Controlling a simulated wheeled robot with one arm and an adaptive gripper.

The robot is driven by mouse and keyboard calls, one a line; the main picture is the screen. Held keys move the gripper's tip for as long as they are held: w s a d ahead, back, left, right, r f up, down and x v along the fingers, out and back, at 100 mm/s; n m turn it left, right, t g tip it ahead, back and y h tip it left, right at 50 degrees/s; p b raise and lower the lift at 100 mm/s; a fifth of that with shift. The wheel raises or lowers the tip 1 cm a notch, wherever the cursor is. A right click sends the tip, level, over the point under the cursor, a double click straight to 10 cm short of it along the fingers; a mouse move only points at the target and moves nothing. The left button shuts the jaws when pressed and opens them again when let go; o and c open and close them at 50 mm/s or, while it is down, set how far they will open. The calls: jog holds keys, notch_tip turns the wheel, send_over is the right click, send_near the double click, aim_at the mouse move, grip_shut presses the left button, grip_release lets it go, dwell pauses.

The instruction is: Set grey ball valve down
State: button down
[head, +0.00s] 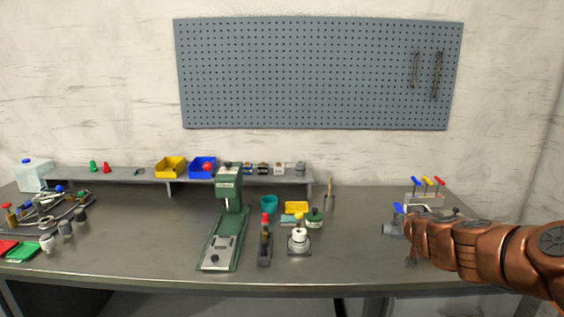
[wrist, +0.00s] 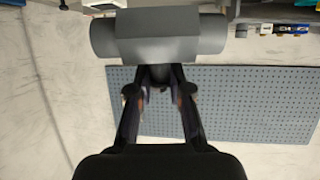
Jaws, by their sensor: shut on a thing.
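The grey ball valve (head: 390,229) shows at the left end of my arm in the head view, at the right part of the bench. A small blue lever (head: 398,208) shows just above it. In the wrist view the valve's thick grey body (wrist: 158,36) lies across the fingertips. My gripper (wrist: 160,76) is shut on the valve's middle part. In the head view my gripper (head: 408,226) is partly hidden by my arm. I cannot tell whether the valve touches the bench top.
The grey bench (head: 350,255) has bare room left of the valve. A small stand with blue, red and yellow levers (head: 425,196) is behind my gripper. A white-topped fitting (head: 299,242), a red-topped tool (head: 265,243) and a green press (head: 225,225) stand further left.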

jog(key=s+a+p, duration=0.1)
jog(key=s+a, duration=0.1)
jog(key=a, duration=0.6)
jog(key=s+a+r+m+h+p, duration=0.1)
jog(key=s+a, duration=0.2)
jog(key=a, duration=0.5)
jog(key=shift+h, duration=0.3)
jog(key=shift+s+a+r, duration=0.1)
dwell(0.8)
